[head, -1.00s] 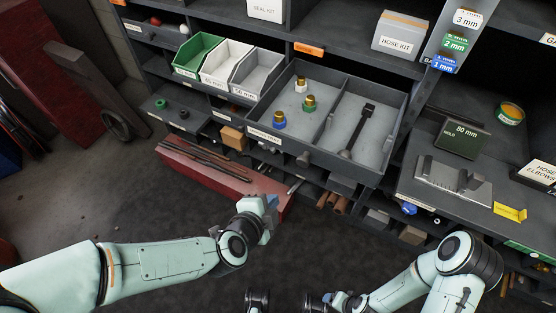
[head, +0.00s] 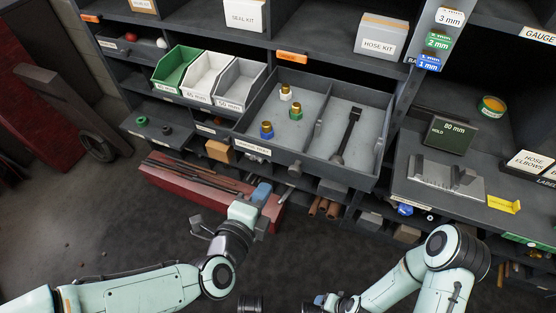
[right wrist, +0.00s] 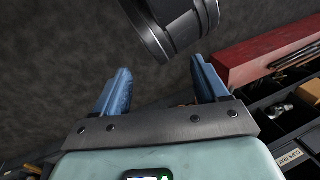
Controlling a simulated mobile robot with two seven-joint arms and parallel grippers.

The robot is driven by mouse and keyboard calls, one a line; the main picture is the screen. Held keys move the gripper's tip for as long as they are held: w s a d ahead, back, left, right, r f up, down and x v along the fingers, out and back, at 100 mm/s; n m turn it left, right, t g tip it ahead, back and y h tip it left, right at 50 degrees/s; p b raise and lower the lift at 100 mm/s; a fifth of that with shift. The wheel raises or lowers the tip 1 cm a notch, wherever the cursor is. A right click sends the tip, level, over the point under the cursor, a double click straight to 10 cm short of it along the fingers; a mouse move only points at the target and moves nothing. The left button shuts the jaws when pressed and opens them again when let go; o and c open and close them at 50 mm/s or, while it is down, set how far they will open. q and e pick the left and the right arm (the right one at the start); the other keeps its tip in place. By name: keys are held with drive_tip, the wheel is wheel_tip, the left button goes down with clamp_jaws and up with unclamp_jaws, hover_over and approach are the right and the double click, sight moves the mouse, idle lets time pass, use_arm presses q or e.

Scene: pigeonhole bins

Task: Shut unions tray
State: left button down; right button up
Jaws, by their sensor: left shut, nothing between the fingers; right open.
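The unions tray (head: 330,172) is a dark grey drawer pulled out from the shelf unit, with a divider, a front label and a round knob (head: 296,168). Its left part holds three brass-topped fittings with white, green and blue bases. A dark long-handled tool (head: 346,135) lies in its right part. My left gripper (head: 262,192) is shut and empty, below and left of the knob, apart from the tray front. My right gripper (right wrist: 160,85) is open and empty in the right wrist view, low over the floor; in the head view it is partly hidden at the bottom edge.
Green, white and grey bins (head: 240,84) stand left of the tray. A red bench-like box (head: 200,195) with rods lies below, near my left gripper. A counter (head: 470,215) with a grey block fixture is at the right. The dark floor in front is clear.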

sight(283, 158)
use_arm(q)
drive_tip(key=shift+r+p+x, duration=0.2)
drive_tip(key=shift+p+x, duration=1.4)
drive_tip(key=shift+p, duration=0.1)
drive_tip(key=shift+r+p+x, duration=0.2)
drive_tip(key=shift+p+x, duration=1.35)
drive_tip(key=shift+p, duration=0.15)
drive_tip(key=shift+r+p+x, duration=0.2)
drive_tip(key=shift+p+x, duration=1.4)
drive_tip(key=shift+p, duration=0.1)
use_arm(e)
drive_tip(key=s+a+r+g+y, duration=0.1)
drive_tip(key=s+a+r+g, duration=0.2)
drive_tip(key=s+r, duration=0.5)
drive_tip(key=shift+s+r+n, duration=0.3)
drive_tip(key=shift+r, duration=0.9)
use_arm(q)
drive_tip(key=shift+w+d, duration=0.1)
drive_tip(key=shift+w, duration=0.05)
drive_tip(key=shift+w, duration=0.1)
